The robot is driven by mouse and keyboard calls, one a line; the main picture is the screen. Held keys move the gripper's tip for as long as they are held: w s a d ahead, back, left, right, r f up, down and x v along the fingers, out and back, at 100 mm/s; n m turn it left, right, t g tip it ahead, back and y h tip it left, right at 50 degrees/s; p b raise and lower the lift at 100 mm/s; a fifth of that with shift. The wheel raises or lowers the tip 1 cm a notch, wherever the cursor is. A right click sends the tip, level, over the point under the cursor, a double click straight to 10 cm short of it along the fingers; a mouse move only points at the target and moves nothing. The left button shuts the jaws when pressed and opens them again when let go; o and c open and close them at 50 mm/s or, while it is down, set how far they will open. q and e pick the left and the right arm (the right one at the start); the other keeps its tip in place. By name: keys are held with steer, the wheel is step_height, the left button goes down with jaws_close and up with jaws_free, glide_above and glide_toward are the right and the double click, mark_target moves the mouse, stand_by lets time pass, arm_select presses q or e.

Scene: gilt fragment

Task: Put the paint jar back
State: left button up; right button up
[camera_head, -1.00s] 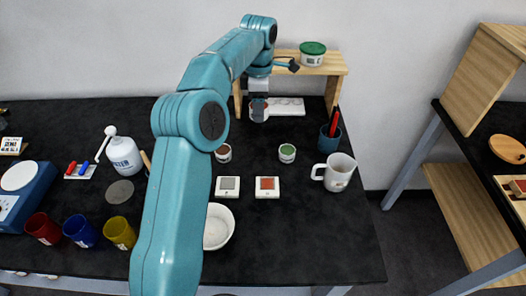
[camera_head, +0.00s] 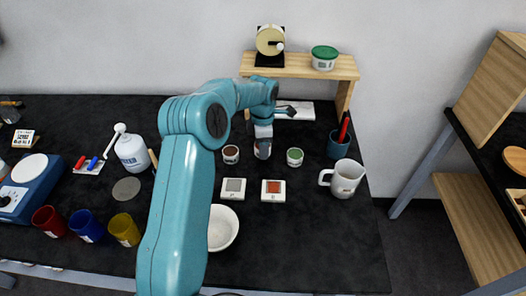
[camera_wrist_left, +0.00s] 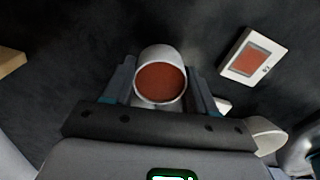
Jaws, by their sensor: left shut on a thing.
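My left gripper (camera_head: 263,147) is shut on a white paint jar (camera_wrist_left: 161,83) with orange-red paint. In the left wrist view the jar sits between the two fingers, its open top facing the camera. In the head view the gripper mostly hides this jar, between a brown paint jar (camera_head: 231,154) and a green paint jar (camera_head: 295,157) on the black table. I cannot tell whether the held jar touches the table. A red swatch tile (camera_head: 273,190) lies nearer, beside a grey swatch tile (camera_head: 233,189). My right gripper is not in view.
A wooden shelf (camera_head: 300,66) stands behind, with a green-lidded tub (camera_head: 324,58) on top. A white mug (camera_head: 344,178) and a pen cup (camera_head: 339,145) stand right. A white bowl (camera_head: 222,228) is beside my left arm. The table's front right is clear.

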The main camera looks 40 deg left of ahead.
arm_select(q)
steer(key=shift+s+d+f, duration=0.1)
steer(key=shift+s+f, duration=0.05)
steer(key=shift+f, duration=0.45)
steer(key=shift+s+f, duration=0.1)
steer(key=shift+f, duration=0.5)
steer(key=shift+w+f, duration=0.25)
steer(key=shift+f, duration=0.25)
steer(key=shift+s, duration=0.15)
steer(key=o, duration=0.8)
steer(key=shift+f, duration=0.1)
steer(key=o, duration=0.4)
steer(key=shift+o, duration=0.2)
steer(key=shift+f, duration=0.1)
